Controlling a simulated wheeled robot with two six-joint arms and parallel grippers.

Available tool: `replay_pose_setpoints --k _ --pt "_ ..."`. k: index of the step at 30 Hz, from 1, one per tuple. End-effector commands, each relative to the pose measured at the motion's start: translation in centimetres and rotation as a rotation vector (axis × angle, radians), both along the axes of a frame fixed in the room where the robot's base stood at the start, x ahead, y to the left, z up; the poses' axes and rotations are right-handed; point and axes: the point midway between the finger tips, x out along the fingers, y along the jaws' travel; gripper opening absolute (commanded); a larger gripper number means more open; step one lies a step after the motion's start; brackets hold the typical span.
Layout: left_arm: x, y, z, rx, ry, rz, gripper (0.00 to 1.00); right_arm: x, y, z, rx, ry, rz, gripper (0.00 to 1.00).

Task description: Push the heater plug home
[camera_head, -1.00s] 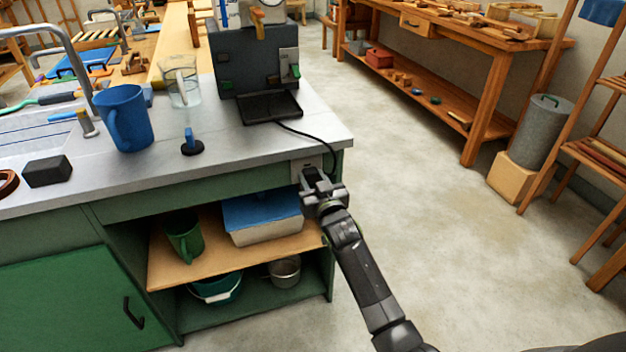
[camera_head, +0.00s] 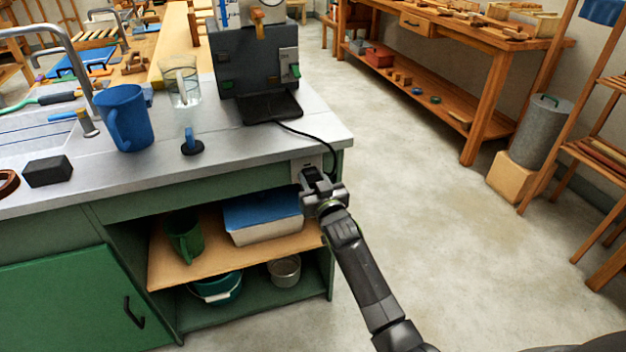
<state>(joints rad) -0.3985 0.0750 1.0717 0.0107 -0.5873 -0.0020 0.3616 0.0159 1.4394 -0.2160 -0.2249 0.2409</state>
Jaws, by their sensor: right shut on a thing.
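The heater (camera_head: 252,62) is a dark box-shaped appliance on the grey counter. Its black cord (camera_head: 308,138) runs over the counter's right edge and down to a pale socket plate (camera_head: 299,164) on the green cabinet front. My right gripper (camera_head: 311,178) is at that plate, shut on the dark plug (camera_head: 310,172). The gripper hides most of the plug, so I cannot tell how deep it sits in the socket. My left gripper is not in view.
On the counter (camera_head: 235,150) stand a blue mug (camera_head: 124,118), a glass jug (camera_head: 181,82), a small black-based blue knob (camera_head: 191,143) and a dark block (camera_head: 47,171). Below, the open shelf (camera_head: 180,268) holds a green mug (camera_head: 184,236) and a blue-topped box (camera_head: 262,218).

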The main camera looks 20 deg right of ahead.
Motion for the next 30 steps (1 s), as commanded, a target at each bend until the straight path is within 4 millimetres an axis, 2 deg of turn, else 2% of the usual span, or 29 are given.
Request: replay_pose_setpoints --k 30 --pt "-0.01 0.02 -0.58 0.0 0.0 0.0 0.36 0.82 0.02 -0.03 0.0 -0.001 0.0 0.13"
